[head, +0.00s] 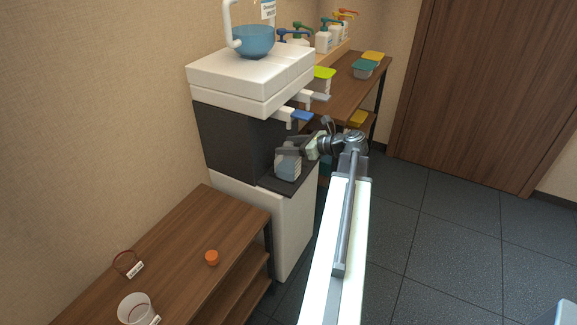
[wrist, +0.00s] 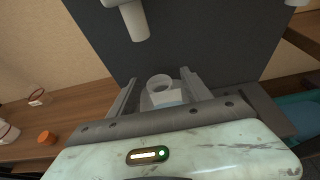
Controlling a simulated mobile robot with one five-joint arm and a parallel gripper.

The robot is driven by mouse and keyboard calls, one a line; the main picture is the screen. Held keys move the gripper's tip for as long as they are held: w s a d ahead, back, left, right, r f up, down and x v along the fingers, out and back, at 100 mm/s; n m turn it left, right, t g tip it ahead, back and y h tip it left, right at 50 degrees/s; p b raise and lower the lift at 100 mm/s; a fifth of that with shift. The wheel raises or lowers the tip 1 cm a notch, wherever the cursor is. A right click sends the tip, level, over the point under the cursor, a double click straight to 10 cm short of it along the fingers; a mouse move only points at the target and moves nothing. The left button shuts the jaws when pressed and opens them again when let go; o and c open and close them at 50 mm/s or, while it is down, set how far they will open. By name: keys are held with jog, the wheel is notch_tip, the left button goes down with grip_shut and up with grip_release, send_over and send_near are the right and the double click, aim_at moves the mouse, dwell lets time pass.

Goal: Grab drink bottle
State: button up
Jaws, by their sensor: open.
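The drink bottle (head: 288,166) is clear with pale blue content and stands on the dark drip ledge of the water dispenser, below the taps. Its open round mouth (wrist: 159,82) shows in the wrist view; its lower body is hidden there by my gripper. My gripper (head: 291,151) is open at the bottle's upper part. In the wrist view my gripper (wrist: 160,91) has one finger on each side of the bottle, with the bottle between them. I cannot tell whether a finger touches it.
The dispenser (head: 235,140) has a white top, blue-handled tap (head: 301,115) and blue bowl (head: 255,42). A wooden shelf (head: 215,225) at front left holds an orange cap (head: 211,258) and a clear cup (head: 135,308). Another shelf (head: 350,90) behind holds pump bottles and boxes.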

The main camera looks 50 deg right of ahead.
jog(key=shift+s, duration=0.1)
grip_shut()
dwell(1.2)
